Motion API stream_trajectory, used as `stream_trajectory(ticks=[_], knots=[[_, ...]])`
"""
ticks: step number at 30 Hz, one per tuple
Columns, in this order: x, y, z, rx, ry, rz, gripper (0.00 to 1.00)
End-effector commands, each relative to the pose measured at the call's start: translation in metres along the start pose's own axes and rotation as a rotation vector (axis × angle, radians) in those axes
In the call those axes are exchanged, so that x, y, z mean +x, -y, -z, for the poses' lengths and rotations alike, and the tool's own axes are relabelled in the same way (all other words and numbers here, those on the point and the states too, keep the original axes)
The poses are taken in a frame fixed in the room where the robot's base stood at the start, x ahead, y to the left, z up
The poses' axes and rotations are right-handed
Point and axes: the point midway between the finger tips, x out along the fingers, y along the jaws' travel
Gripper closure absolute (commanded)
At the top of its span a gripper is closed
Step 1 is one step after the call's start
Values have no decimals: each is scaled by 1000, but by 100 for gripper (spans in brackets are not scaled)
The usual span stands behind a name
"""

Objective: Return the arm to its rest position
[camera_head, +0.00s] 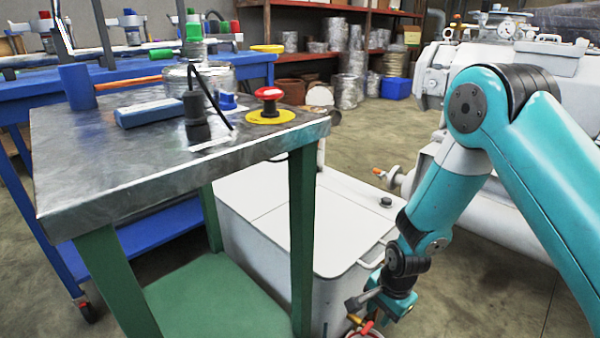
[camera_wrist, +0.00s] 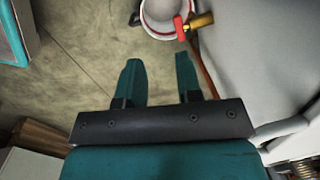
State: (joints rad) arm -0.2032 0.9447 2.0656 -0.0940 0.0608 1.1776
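My teal arm (camera_head: 462,180) reaches down from the right in the head view, bent at the elbow. My gripper hangs low beside the white box-shaped unit (camera_head: 290,215). In the wrist view my gripper (camera_wrist: 157,62) shows two teal fingers standing apart with bare floor between them. It is open and empty. Just beyond the fingertips is a red valve handle (camera_wrist: 181,28) on a brass fitting (camera_wrist: 200,20), by a white round rim (camera_wrist: 147,18). The handle is apart from the fingers in the picture; its depth is unclear.
A metal-topped table (camera_head: 110,180) on green legs stands left, carrying a red emergency button (camera_head: 269,95) and a blue-headed hammer (camera_head: 76,87). Large grey machinery (camera_head: 480,75) stands behind my arm.

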Motion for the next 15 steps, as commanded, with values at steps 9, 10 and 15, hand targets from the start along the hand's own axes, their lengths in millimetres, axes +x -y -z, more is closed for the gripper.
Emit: stream_trajectory(ticks=[9, 10, 15], knots=[[-200, 2, -73, -629, 101, 126, 68], [-216, -4, -80, -694, 106, 138, 68], [-287, -39, -121, -1034, 121, 199, 68]])
